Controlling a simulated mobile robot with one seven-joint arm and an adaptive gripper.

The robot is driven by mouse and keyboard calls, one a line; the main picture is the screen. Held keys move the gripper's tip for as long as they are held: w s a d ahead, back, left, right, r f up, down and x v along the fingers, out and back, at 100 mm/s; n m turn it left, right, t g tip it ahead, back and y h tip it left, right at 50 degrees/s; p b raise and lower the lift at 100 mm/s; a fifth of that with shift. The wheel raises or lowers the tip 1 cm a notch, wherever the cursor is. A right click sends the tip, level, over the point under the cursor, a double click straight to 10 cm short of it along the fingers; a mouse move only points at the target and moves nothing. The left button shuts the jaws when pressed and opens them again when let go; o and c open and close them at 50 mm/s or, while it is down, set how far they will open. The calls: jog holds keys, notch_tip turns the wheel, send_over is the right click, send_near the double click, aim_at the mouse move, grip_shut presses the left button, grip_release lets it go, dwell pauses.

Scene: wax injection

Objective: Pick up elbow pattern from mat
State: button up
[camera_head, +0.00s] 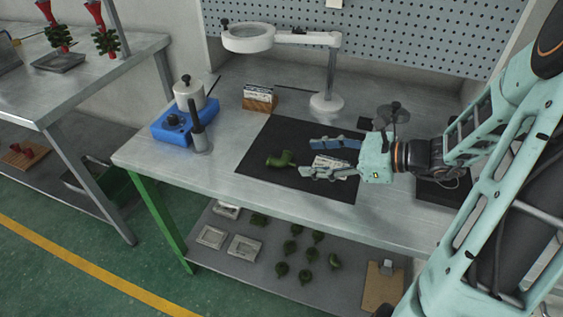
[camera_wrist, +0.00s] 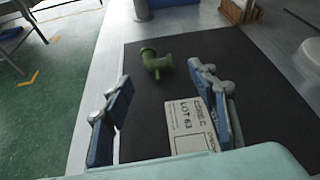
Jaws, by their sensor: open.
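The green elbow pattern (camera_head: 281,160) lies on the black mat (camera_head: 258,170) on the metal workbench. In the wrist view the elbow pattern (camera_wrist: 157,64) lies ahead of my fingertips, between their lines, with one end turned up. My gripper (camera_head: 308,158) is open and empty, over the mat to the right of the pattern and apart from it. Both blue-padded fingers also show in the wrist view, where my gripper (camera_wrist: 160,88) spans a white lot card (camera_wrist: 190,126) on the mat. The underside of the pattern is hidden.
A blue wax pot unit (camera_head: 172,128) and a dark upright tool in a cup (camera_head: 199,138) stand left of the mat. A card holder (camera_head: 259,97) and a magnifier lamp (camera_head: 327,103) stand behind it.

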aim_at(286, 158)
jog(key=b+x, duration=0.1)
jog(key=x, duration=0.5)
jog(key=shift+a+f, duration=0.15)
jog(key=shift+a, duration=0.2)
jog(key=c, duration=1)
